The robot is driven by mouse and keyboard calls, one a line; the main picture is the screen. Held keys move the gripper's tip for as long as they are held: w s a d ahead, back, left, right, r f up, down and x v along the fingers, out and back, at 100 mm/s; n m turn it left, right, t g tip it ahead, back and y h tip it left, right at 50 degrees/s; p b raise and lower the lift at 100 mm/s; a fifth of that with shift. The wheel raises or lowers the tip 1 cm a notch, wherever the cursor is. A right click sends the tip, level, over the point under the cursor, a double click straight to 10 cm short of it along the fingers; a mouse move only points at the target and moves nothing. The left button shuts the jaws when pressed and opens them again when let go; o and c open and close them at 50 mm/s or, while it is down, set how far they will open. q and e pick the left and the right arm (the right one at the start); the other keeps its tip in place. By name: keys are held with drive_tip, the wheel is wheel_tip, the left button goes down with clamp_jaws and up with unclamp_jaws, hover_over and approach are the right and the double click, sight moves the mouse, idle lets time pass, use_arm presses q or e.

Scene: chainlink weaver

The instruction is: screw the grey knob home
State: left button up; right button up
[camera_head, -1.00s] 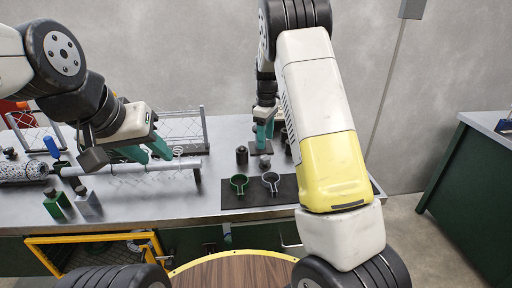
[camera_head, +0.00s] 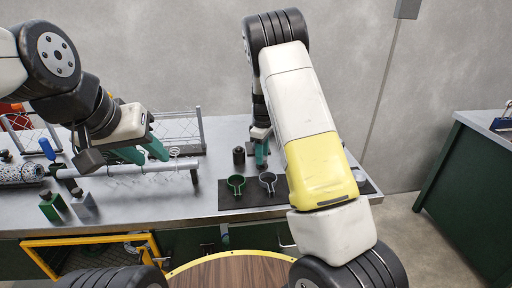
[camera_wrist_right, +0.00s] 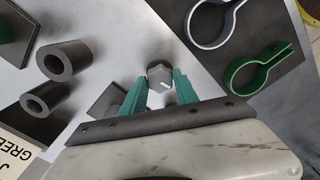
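The grey knob (camera_wrist_right: 160,76), six-sided with a pale mark on its face, shows in the right wrist view between the fingertips of my right gripper (camera_wrist_right: 160,80). The two teal fingers stand apart with thin gaps on either side of the knob; I see no clear contact. In the head view my right gripper (camera_head: 262,152) is low over the bench, partly behind its own arm, and I cannot make out the knob there. My left gripper (camera_head: 144,153) is open, its teal fingers apart just above a pale horizontal rod (camera_head: 150,168).
A green ring clamp (camera_head: 236,184) and a grey ring clamp (camera_head: 268,181) lie on a dark mat (camera_head: 250,203) in front of my right gripper. A dark cylinder (camera_head: 239,156) stands left of it. Green and grey blocks stand at the bench's left front. Wire mesh frames stand behind.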

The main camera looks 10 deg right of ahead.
clamp_jaws()
